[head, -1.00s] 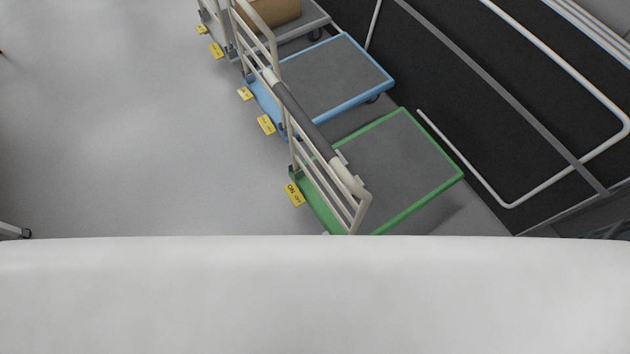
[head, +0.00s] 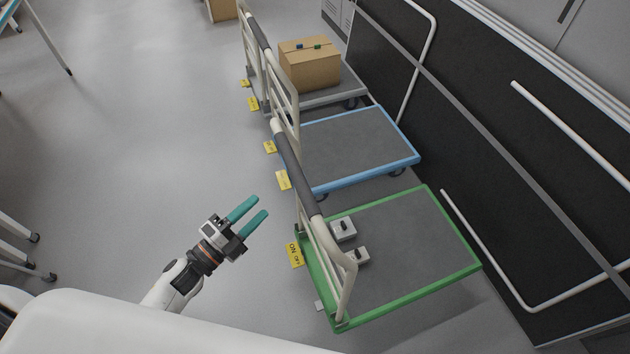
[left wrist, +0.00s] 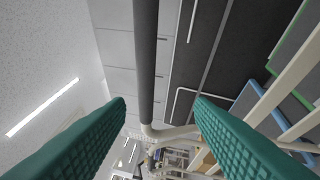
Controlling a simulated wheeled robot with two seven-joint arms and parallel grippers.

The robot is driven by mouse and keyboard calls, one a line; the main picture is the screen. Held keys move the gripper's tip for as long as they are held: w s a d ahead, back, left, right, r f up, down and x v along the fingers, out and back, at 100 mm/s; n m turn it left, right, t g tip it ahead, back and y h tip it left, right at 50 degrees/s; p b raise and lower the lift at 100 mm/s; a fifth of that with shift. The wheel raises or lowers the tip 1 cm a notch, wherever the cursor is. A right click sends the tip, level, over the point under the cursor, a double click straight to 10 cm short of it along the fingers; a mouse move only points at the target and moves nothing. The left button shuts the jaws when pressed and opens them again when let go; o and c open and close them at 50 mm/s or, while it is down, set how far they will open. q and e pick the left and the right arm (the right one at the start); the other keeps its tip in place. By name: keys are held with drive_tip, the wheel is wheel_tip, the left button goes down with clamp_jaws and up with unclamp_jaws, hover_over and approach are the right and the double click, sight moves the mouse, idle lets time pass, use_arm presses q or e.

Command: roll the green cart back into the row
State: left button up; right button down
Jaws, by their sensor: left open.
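The green cart (head: 415,255) has a grey deck with a green rim and stands nearest to me. Its cream push handle with a dark grey grip (head: 300,180) rises at the deck's left end. Two small grey blocks (head: 343,229) show on the deck behind the handle. My left gripper (head: 261,205) is open and empty, to the left of the handle and apart from it. In the left wrist view, a dark grip bar (left wrist: 146,60) shows between the two green fingers, beyond their tips. My right gripper is not in view.
The blue cart (head: 350,145) stands just beyond the green one, then a grey cart (head: 345,95) with a carton (head: 310,63). Yellow ON/OFF tags (head: 295,255) sit at the carts' left ends. A dark wall panel with rails (head: 490,250) borders the right. Floor at left is open.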

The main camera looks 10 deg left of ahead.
sight(295, 174)
use_arm(q)
drive_tip(key=shift+m+h, duration=0.5)
drive_tip(key=shift+m, duration=0.2)
drive_tip(key=p+x, duration=0.1)
drive_tip(key=x, duration=0.2)
drive_tip(key=r+x, duration=0.1)
drive_tip(key=x, duration=0.3)
drive_tip(key=r+p+x, duration=0.1)
drive_tip(key=x, duration=0.3)
drive_tip(key=shift+s+d+p, duration=0.3)
drive_tip(key=shift+d, duration=0.05)
drive_tip(key=shift+w+d, duration=0.4)
drive_tip(key=shift+w, duration=0.2)
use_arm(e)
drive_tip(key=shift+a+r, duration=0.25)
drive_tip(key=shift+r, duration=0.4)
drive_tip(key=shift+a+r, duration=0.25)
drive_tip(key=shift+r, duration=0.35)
use_arm(q)
drive_tip(key=shift+c, duration=0.4)
clamp_jaws()
